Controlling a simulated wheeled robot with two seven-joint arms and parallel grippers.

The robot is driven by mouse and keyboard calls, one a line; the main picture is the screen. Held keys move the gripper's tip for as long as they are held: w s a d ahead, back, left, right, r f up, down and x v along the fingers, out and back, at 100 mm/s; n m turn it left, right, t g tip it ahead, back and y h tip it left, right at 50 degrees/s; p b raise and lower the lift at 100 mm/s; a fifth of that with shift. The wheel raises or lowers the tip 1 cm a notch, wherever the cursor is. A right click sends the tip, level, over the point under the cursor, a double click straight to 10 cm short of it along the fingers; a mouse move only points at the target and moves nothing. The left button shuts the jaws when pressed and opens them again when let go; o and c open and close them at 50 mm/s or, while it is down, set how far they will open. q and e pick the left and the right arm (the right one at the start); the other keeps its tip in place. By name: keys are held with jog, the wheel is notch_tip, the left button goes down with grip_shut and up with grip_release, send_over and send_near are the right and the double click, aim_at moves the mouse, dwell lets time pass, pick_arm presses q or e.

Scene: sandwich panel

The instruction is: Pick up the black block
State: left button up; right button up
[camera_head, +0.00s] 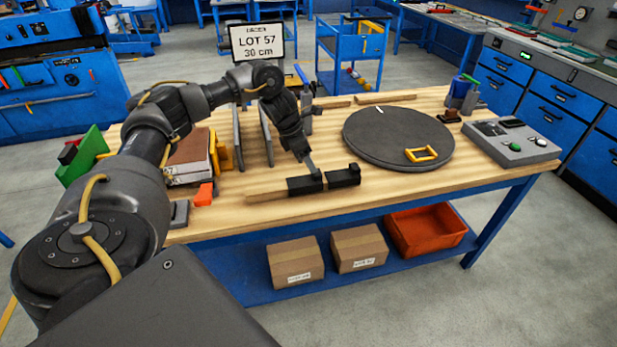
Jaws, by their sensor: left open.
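Two black blocks lie end to end near the table's front edge. The left black block (304,186) sits at the end of a light wooden strip (267,195). The right black block (342,178) has a small raised part at its far right end. My left gripper (314,170) points down from the left arm, with its tips just above or at the inner end of the left block. I cannot tell whether it touches the block. The jaws are open, and nothing shows held in them. My right gripper is not in view.
A dark round turntable (385,140) with a yellow frame (421,154) on it lies to the right. Upright grey panels (266,136) stand behind left of the blocks. A control box (513,143) sits at the right end of the wooden table (400,188). Bare wood lies right of the blocks.

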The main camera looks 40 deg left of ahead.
aim_at(305, 182)
pick_arm(q)
jog(key=shift+w+f, duration=0.1)
jog(key=shift+f, duration=0.2)
jog(key=shift+w+d+f+p, duration=0.1)
jog(key=shift+d+f+p, duration=0.05)
jog(key=shift+f+p, duration=0.3)
jog(key=p+x, duration=0.1)
jog(key=x, duration=0.3)
jog(key=shift+w+f, duration=0.1)
jog(key=shift+f, duration=0.1)
jog(key=shift+c, duration=0.3)
jog(key=c, duration=1)
jog(key=shift+c, duration=0.2)
jog(key=shift+r, duration=0.15)
